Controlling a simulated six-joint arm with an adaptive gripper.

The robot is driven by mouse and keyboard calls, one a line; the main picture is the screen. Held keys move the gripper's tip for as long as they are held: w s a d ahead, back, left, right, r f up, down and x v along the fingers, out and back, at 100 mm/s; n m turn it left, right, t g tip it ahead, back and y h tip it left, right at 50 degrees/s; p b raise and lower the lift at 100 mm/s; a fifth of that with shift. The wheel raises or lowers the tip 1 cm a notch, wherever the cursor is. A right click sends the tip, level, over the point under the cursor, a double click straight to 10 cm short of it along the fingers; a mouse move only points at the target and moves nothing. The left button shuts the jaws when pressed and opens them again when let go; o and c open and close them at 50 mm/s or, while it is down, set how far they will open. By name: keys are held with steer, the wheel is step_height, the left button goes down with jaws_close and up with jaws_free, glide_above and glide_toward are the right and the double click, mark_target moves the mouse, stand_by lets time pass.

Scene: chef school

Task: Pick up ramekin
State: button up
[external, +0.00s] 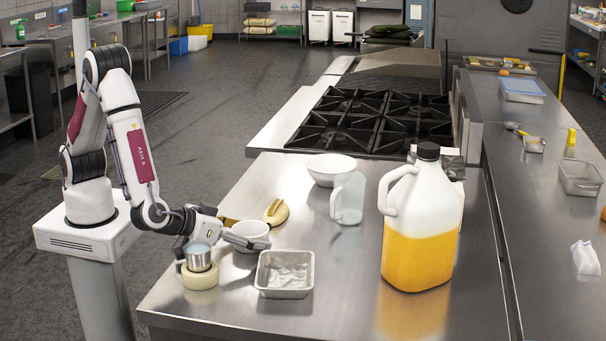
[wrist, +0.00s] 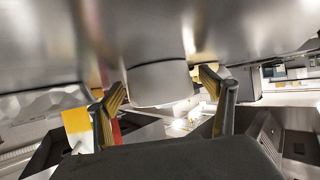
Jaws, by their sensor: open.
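A small white round ramekin (external: 252,230) stands on the steel counter, near its left edge. My gripper (external: 248,233) is low over the counter at the ramekin, with one finger in front of it and the other largely hidden behind it. In the wrist view, a white round-sided object (wrist: 165,82), which looks like the ramekin, shows between and just beyond the two fingertips of my gripper (wrist: 163,88). The fingers are apart and open. I cannot tell whether they touch the ramekin.
A metal cup (external: 198,257) on a cream ring (external: 200,278) stands close below my wrist. A metal tray (external: 285,290) is just right. Behind are a yellowish object (external: 276,211), a white bowl (external: 330,168) and a clear jug (external: 348,198). A large orange-filled bottle (external: 420,245) stands farther right.

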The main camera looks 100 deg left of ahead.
stand_by(0.5)
steer(key=c, duration=1.4)
steer(key=shift+o, duration=0.2)
steer(key=shift+r, duration=0.15)
step_height(320, 180, up, 10)
